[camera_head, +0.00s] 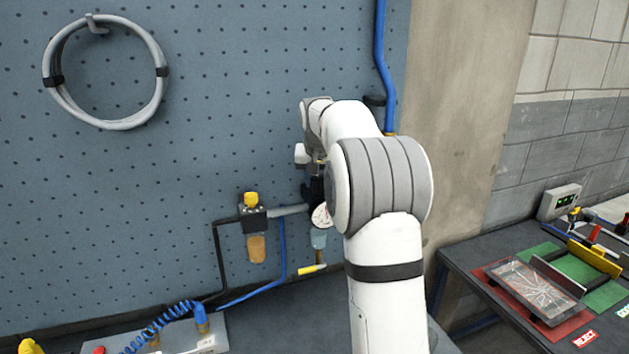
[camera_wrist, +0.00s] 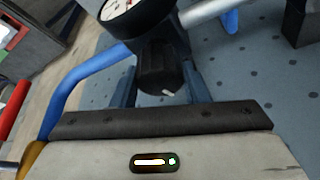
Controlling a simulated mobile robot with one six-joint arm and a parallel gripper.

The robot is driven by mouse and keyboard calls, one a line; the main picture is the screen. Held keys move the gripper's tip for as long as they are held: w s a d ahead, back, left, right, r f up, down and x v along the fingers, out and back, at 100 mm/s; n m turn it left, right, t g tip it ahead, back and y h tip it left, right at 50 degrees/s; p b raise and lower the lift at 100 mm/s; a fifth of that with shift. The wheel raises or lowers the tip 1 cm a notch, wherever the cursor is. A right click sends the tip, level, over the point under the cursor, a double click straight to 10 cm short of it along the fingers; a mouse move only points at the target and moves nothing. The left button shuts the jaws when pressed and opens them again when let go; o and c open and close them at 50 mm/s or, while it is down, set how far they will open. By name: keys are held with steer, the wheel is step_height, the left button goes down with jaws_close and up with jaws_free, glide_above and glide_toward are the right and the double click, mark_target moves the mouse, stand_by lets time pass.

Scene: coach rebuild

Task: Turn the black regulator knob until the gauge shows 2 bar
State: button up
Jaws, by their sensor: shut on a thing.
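The black regulator knob (camera_wrist: 158,72) shows in the wrist view, with a small white mark on its lower edge. My gripper (camera_wrist: 160,88) is shut on the knob, with one finger on each side of it. The pressure gauge (camera_wrist: 118,8) is cut off by the top edge of the wrist view. In the head view the gauge (camera_head: 321,216) shows a white face, partly hidden by my arm. Its needle is too small to read. In the head view my arm hides most of the knob and gripper.
A filter unit with a yellow top (camera_head: 251,199) stands left of the regulator on the pegboard (camera_head: 190,120). A blue hose (camera_head: 383,50) runs down beside my arm. A cable coil (camera_head: 155,95) hangs upper left. A bench (camera_head: 470,270) with a cracked panel (camera_head: 535,290) stands at right.

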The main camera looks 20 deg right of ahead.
steer(key=shift+r, duration=0.2)
steer(key=o, duration=1)
steer(key=shift+w+f, duration=0.1)
steer(key=shift+f, duration=0.05)
steer(key=shift+c, duration=0.2)
steer(key=b+v, duration=0.1)
steer(key=v, duration=0.6)
steer(key=shift+r+b, duration=0.35)
steer(key=shift+s+a, duration=0.1)
steer(key=shift+s, duration=0.1)
